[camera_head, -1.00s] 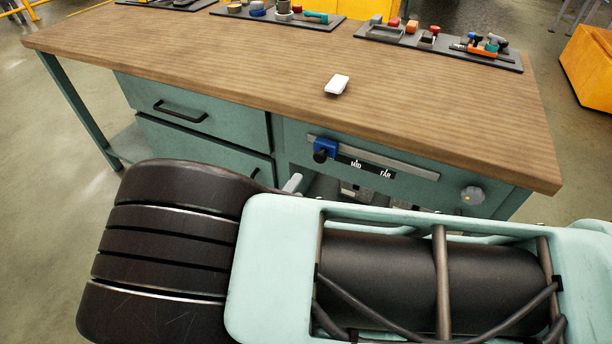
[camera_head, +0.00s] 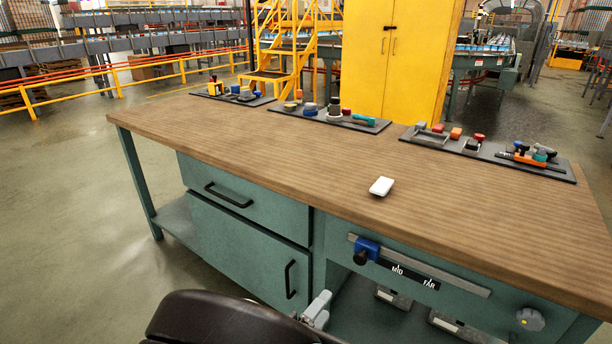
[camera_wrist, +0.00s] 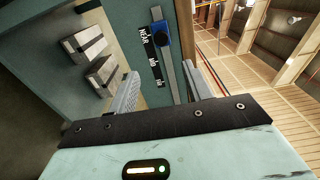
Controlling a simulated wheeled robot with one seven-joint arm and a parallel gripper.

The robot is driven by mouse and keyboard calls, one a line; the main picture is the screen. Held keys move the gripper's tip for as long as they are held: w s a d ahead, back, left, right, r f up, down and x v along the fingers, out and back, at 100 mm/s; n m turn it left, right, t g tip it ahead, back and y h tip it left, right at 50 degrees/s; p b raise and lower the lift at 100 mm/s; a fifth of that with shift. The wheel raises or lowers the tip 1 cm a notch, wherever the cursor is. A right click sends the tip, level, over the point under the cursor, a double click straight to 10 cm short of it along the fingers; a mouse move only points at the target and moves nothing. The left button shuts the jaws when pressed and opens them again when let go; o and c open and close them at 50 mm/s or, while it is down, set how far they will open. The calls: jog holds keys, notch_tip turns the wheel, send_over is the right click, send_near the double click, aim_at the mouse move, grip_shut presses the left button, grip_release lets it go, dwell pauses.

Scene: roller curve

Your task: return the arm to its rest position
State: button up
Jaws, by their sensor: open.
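My gripper shows in the wrist view (camera_wrist: 163,70), with its two grey fingers apart and nothing between them. In the head view a grey finger part (camera_head: 318,308) shows at the lower edge, in front of the bench; the rest is hidden behind my dark arm link. Beyond the fingers in the wrist view is a blue slider block (camera_wrist: 160,34) on a grey rail, beside a NEAR, MID, FAR label strip. In the head view the blue slider (camera_head: 367,250) sits at the rail's left end. I cannot tell how far the fingers are from the bench front.
The wooden bench top (camera_head: 300,150) carries a white block (camera_head: 381,186) near its front edge and dark trays (camera_head: 330,117) with small parts along the back. A drawer (camera_head: 225,195) and a cupboard door are shut. A knob (camera_head: 530,319) is at lower right. Floor at left is clear.

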jog(key=s+d+r+m+g+y+p, duration=0.2)
jog(key=s+d+r+m+g, duration=0.6)
jog(key=m+g, duration=0.65)
jog(key=s+d+r+m+y+p, duration=0.1)
jog(key=s+r+m+y, duration=0.3)
jog(key=r+m, duration=0.4)
jog(key=s+d+r+m+y+p, duration=0.1)
jog(key=s+r+m+y, duration=0.4)
jog(key=m, duration=1.1)
notch_tip(320, 180, up, 4)
jog(key=shift+s+d+f+p, duration=0.15)
jog(key=shift+d+f+p, duration=0.15)
jog(key=shift+p, duration=0.2)
